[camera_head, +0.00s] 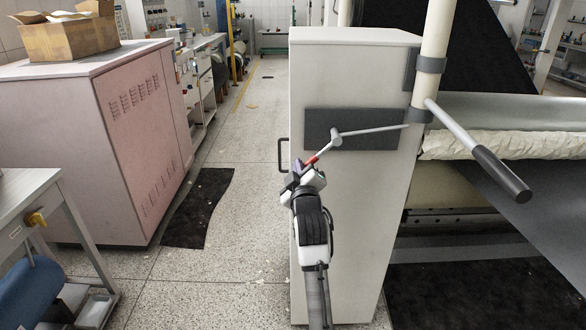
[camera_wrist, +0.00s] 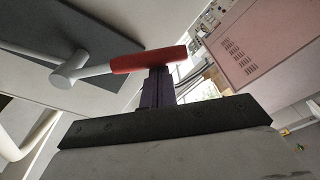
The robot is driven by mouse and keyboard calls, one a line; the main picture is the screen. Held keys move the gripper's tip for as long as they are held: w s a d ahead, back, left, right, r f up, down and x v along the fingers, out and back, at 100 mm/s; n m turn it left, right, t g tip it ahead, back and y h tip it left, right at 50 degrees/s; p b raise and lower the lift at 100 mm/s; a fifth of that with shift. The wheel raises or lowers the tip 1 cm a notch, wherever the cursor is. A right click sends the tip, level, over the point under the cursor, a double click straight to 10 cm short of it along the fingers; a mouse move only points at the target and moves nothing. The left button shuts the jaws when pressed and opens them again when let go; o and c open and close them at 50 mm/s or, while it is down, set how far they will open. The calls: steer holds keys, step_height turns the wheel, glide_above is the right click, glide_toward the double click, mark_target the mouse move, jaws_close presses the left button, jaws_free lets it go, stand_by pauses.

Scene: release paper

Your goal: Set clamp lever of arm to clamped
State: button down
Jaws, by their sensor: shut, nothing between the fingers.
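The clamp lever has a red grip (camera_head: 311,161) on a thin light rod that runs from a grey hub (camera_head: 336,138) in front of a dark panel on the white cabinet. The red grip points down and left of the hub. In the wrist view the red grip (camera_wrist: 145,63) lies across the top middle, with the hub (camera_wrist: 70,68) at left. My gripper (camera_head: 303,171) is at the grip's outer end. Its purple fingers (camera_wrist: 160,82) are shut and empty, with their tips right at the grip's side; whether they touch it I cannot tell.
The white cabinet (camera_head: 350,230) stands close behind my arm. A pale upright pole (camera_head: 436,40) and a black-handled bar (camera_head: 500,172) are at right, beside a paper roll (camera_head: 500,143). A pink cabinet (camera_head: 125,145) is at left. The floor between the cabinets is mostly clear.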

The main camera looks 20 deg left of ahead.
steer(key=w+d+f+n+g+b, duration=0.1)
steer(key=w+d+f+n+b, duration=0.1)
steer(key=d+f+n+b, duration=0.2)
steer(key=shift+d+f+n+b, duration=0.35)
steer(key=shift+d+n+b, duration=1.5)
steer(key=shift+b, duration=0.7)
steer(key=shift+w+a, duration=0.1)
steer(key=s, duration=0.9)
steer(key=shift+s+b, duration=0.3)
steer(key=shift+b, duration=0.15)
